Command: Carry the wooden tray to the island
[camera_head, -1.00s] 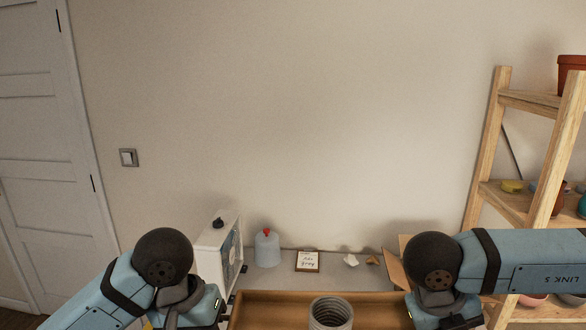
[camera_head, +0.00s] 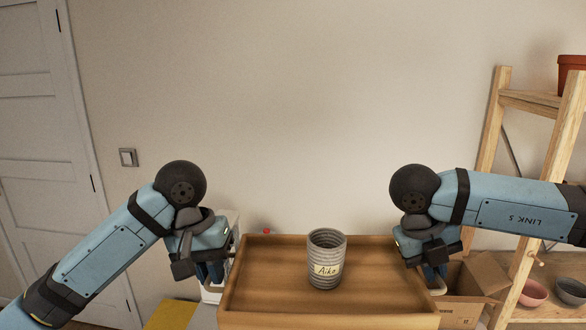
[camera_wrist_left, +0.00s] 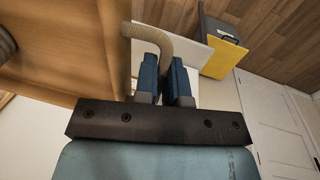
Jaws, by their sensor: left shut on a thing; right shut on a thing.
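The wooden tray (camera_head: 380,275) is held up between my two arms in the head view, looking about level. A grey ribbed cup (camera_head: 327,258) with a label reading "Aiko" stands upright on it. My left gripper (camera_head: 222,272) is shut at the tray's left end. In the left wrist view, its blue fingers (camera_wrist_left: 163,82) close on a curved, pale handle (camera_wrist_left: 150,34) beside the tray's wooden side (camera_wrist_left: 60,45). My right gripper (camera_head: 436,282) is shut at the tray's right end; its fingertips are partly hidden.
Behind and below the tray, a cardboard box (camera_head: 465,290) stands at right, near a wooden shelf (camera_head: 490,140) with pots and bowls (camera_head: 533,293). A yellow surface (camera_head: 170,316) shows at lower left. A white door (camera_head: 40,150) is at far left.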

